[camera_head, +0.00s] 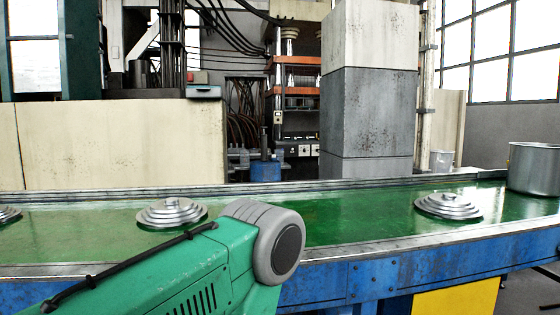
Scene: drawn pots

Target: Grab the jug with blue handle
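I see no jug with a blue handle in the head view. A large silver metal pot (534,170) stands upright at the far right on the green conveyor, partly cut off by the picture edge; no blue handle shows on it. A smaller pale vessel (441,160) stands farther back, beyond the conveyor, too small to make out details. A green arm link of mine with a grey round joint comes in from the lower left, in front of the conveyor. Neither of my grippers is in view.
The green conveyor (335,229) with metal rails and a blue side runs across the view. Stepped metal lids lie on it at centre left (171,213), right (448,207) and the left edge (9,215). A grey-and-cream pillar (368,110) stands behind.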

